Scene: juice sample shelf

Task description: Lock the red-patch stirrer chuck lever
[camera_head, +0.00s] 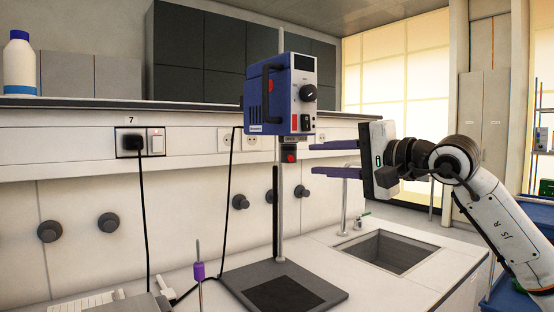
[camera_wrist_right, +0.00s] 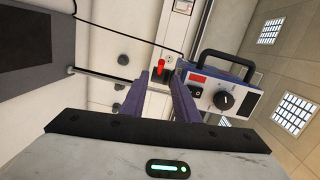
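The blue stirrer motor (camera_head: 268,102) is mounted high on an upright rod. Below its housing is a dark chuck with a red patch (camera_head: 290,156). In the right wrist view a red piece (camera_wrist_right: 160,66) shows near the fingertips, on the dark chuck; the lever's position is not clear. My right gripper (camera_head: 317,160) is open, with its two purple fingers pointing left toward the chuck. The fingers look apart from it in the head view. In the right wrist view the gripper (camera_wrist_right: 160,78) has nothing between its fingers.
The stirrer's base plate (camera_head: 284,289) stands on the white bench beside a sink (camera_head: 388,250). A black cable hangs left of the stirrer rod. A white bottle (camera_head: 19,64) is on the shelf.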

